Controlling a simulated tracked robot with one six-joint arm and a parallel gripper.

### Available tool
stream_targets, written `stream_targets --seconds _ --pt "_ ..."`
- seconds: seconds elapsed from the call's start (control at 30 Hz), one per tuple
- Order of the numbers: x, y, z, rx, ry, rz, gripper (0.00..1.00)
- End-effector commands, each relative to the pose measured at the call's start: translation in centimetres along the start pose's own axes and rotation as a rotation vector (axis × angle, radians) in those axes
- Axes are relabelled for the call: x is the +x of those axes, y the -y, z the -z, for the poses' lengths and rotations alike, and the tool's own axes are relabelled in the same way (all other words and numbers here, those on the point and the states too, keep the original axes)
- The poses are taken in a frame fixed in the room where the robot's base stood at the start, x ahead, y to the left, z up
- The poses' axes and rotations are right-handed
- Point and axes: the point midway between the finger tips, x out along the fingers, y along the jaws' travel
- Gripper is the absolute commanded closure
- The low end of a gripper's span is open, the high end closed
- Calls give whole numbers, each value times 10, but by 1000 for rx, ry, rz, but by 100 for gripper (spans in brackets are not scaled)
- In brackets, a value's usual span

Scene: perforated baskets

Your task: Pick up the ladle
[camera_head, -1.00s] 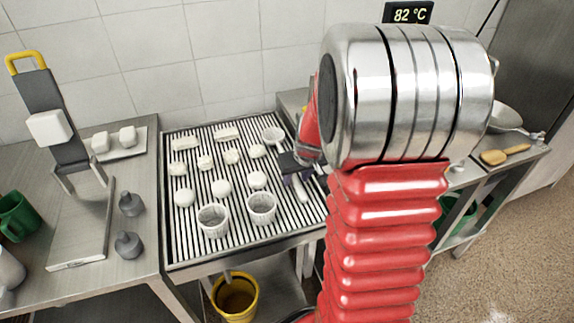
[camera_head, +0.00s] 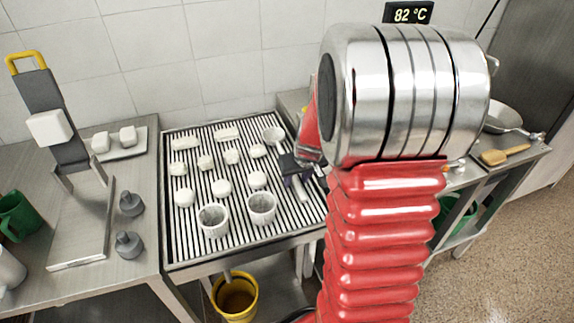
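The ladle seems to be the pale round bowl (camera_head: 273,135) at the back right of the slatted tray, with a light handle (camera_head: 299,190) running toward the front. My gripper (camera_head: 290,168) is a dark shape at the right side of the tray, over the middle of that handle. It looks close to the handle, but I cannot tell whether it touches it. The fingers are too small and partly hidden by my arm, so whether they are open or shut does not show.
White pieces (camera_head: 222,188) and two ribbed cups (camera_head: 261,208) stand on the slatted tray (camera_head: 166,225), left of my gripper. A yellow bucket (camera_head: 236,297) is below. A steel table with grey weights (camera_head: 129,244) is at left. My arm hides the right middle.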

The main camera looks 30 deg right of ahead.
Motion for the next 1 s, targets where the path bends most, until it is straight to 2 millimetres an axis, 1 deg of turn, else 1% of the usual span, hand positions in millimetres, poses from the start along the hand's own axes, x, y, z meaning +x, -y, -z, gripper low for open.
stream_targets --seconds 0.03,0.07,0.5,0.83,1.0 --pt "0 0 0 0 0 0 67" --pt "0 0 0 0 0 0 69" --pt "0 0 0 0 0 0 100" --pt "-1 0 1 0 -1 0 100" --pt "-9 0 4 1 -2 0 100"
